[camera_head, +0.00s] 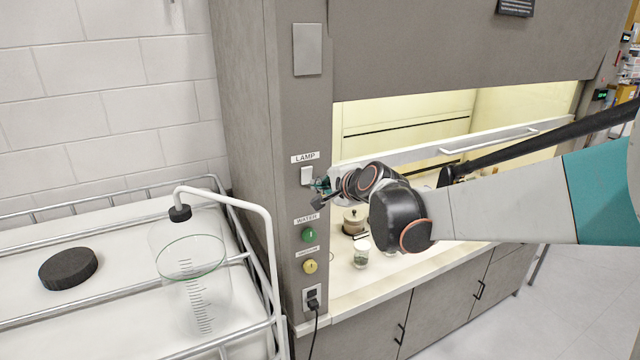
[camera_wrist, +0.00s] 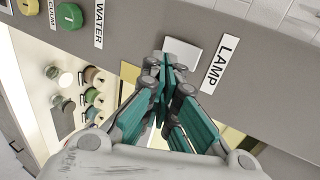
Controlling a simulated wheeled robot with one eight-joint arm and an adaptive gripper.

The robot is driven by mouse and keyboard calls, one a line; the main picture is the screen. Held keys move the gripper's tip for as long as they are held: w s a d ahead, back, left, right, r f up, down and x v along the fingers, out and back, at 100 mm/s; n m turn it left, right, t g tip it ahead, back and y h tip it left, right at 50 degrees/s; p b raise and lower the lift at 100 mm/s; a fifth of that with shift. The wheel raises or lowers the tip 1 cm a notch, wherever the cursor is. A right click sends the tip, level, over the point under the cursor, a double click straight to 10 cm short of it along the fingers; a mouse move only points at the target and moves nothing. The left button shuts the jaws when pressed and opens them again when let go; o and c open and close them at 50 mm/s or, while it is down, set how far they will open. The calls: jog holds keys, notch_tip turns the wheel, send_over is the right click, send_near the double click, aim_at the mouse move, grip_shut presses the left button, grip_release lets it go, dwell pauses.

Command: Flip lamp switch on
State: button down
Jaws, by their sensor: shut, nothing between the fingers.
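The lamp switch (camera_head: 307,175) is a white rocker on the grey front post of the fume hood, just below the LAMP label (camera_head: 304,157). In the wrist view the switch (camera_wrist: 183,52) lies right beyond my fingertips, next to the LAMP label (camera_wrist: 220,64). My gripper (camera_head: 320,186) is shut and empty, with its teal fingers together at the right side of the switch. In the wrist view my gripper (camera_wrist: 163,68) covers the lower part of the switch. I cannot tell whether the fingertips touch it. The hood's interior looks lit.
Small jars (camera_head: 361,252) stand inside the hood. A white railed cart (camera_head: 110,320) with a glass vessel (camera_head: 190,258) and a black lid (camera_head: 68,269) stands at left.

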jog(key=f+v, duration=0.1)
jog(key=v, duration=0.9)
jog(key=shift+s+d+b, duration=0.15)
jog(key=shift+s+b, duration=0.3)
jog(key=shift+s, duration=0.1)
jog(key=shift+w+f, duration=0.1)
jog(key=shift+f, duration=0.15)
